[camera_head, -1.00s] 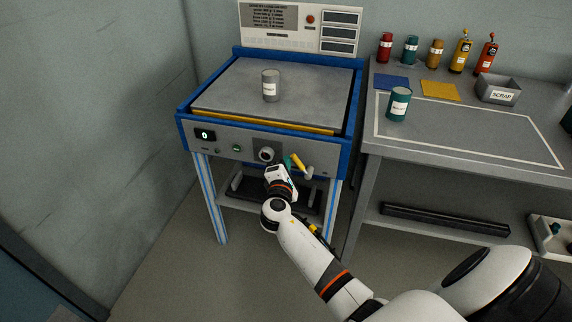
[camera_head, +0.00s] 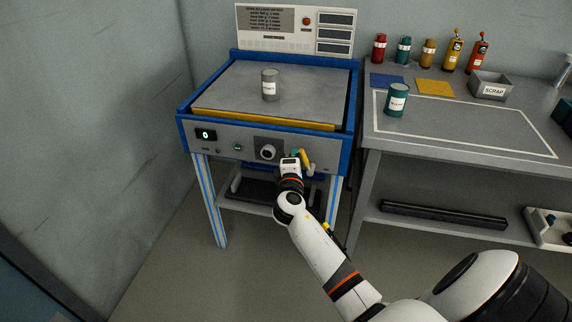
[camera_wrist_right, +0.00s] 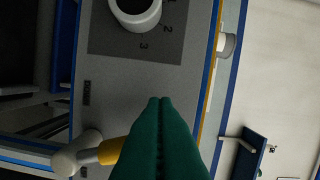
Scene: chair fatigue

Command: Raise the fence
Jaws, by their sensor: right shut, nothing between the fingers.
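The fence appears to be the yellow bar (camera_head: 262,120) along the front edge of the machine's grey plate. It also shows in the right wrist view (camera_wrist_right: 211,75) as a thin strip. A lever with a yellow grip (camera_head: 305,157) and pale pivot sits on the front panel, right of the dial (camera_head: 268,152). In the right wrist view the lever's yellow grip (camera_wrist_right: 111,151) is partly behind my fingers. My right gripper (camera_head: 296,154) is shut and empty, its green fingertips beside the grip; contact is unclear. My left gripper is out of view.
A grey can (camera_head: 270,86) stands on the plate inside the blue frame (camera_head: 346,135). A bench (camera_head: 470,125) at right carries a green can (camera_head: 396,100), bottles and a scrap bin (camera_head: 490,86). Open floor lies before the machine.

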